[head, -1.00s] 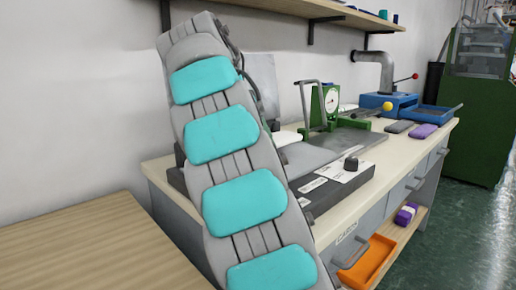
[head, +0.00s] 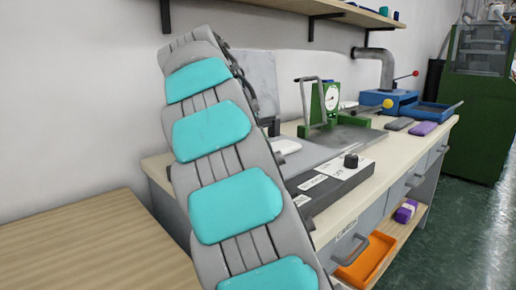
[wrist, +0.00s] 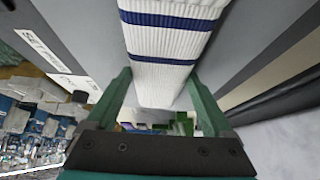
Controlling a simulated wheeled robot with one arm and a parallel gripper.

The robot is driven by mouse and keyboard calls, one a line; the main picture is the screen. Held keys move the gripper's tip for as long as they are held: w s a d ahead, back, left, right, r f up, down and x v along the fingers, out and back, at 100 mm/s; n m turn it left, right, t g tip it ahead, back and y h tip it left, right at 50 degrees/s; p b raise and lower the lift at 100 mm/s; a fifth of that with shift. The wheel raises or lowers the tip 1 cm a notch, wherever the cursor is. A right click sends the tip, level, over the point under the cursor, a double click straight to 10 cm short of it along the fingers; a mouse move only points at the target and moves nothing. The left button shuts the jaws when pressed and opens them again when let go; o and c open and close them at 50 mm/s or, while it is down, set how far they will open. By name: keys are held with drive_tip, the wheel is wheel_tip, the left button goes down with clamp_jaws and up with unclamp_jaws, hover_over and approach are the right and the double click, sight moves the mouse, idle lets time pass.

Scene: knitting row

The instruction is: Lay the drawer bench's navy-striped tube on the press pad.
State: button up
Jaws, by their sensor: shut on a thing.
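The navy-striped tube (wrist: 168,45) is white and ribbed with navy bands. In the wrist view it lies between the fingers of my gripper (wrist: 158,82), which is shut on it. A flat grey surface, which looks like the press pad (wrist: 85,30), shows on both sides of the tube; I cannot tell whether the tube touches it. In the head view the grey pad (head: 318,152) lies on the bench behind a dark box with a knob (head: 335,185). My arm hides my gripper there. A small white piece (head: 288,147) shows beside the arm; I cannot tell if it is the tube.
A green dial gauge (head: 326,103) and a blue machine (head: 388,100) stand farther along the bench. A grey (head: 399,124) and a purple piece (head: 423,128) lie near its edge. An orange tray (head: 366,259) is below. A bare wooden table (head: 90,240) is at left.

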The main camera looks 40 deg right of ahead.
drive_tip(key=o, duration=1.2)
drive_tip(key=shift+f, duration=0.1)
drive_tip(key=shift+r, duration=0.25)
drive_tip(key=shift+v, duration=1.15)
drive_tip(key=a, duration=0.3)
drive_tip(key=s+a, duration=0.1)
drive_tip(key=a, duration=0.5)
drive_tip(key=shift+s+a+r, duration=0.15)
drive_tip(key=shift+a+r, duration=0.2)
drive_tip(key=shift+s+a+f, duration=0.15)
drive_tip(key=shift+a, duration=1.05)
